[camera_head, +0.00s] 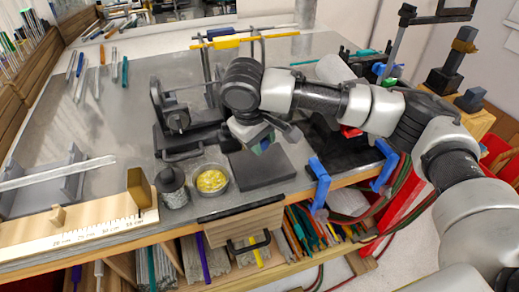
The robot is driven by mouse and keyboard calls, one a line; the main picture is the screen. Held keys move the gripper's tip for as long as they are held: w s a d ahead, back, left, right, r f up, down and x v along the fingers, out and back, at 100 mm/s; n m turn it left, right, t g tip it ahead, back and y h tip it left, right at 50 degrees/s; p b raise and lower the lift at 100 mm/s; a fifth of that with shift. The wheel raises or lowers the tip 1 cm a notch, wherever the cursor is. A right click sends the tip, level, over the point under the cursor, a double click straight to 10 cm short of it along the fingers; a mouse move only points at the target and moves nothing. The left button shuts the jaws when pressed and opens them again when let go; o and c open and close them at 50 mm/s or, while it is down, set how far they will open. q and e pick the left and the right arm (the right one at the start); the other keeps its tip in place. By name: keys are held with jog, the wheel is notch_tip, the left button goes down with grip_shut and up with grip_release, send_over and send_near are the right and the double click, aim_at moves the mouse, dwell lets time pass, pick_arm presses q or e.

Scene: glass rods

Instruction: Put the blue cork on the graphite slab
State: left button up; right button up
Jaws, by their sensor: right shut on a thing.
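My right gripper (266,138) comes in from the right and hangs over the far part of the dark grey graphite slab (270,172). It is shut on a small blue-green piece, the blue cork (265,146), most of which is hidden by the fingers. I cannot tell whether the cork touches the slab or is just above it. The slab lies flat near the table's front edge, and its near part is bare. My left gripper is not in view.
A dish of yellow pieces (212,181) and a grey canister (172,188) stand left of the slab. A dark metal stand (175,120) is behind them. Blue clamps (319,182) grip the front edge. The metal tabletop (115,125) is mostly clear at left.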

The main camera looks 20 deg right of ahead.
aim_at(260, 164)
notch_tip(260, 164, down, 4)
jog(key=shift+r+p, duration=0.15)
jog(key=shift+p, duration=0.4)
jog(key=shift+f, duration=0.25)
jog(key=shift+a, duration=0.1)
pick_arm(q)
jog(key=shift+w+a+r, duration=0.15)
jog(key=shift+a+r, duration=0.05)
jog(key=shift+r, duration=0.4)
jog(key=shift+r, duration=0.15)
pick_arm(e)
jog(key=shift+f, duration=0.25)
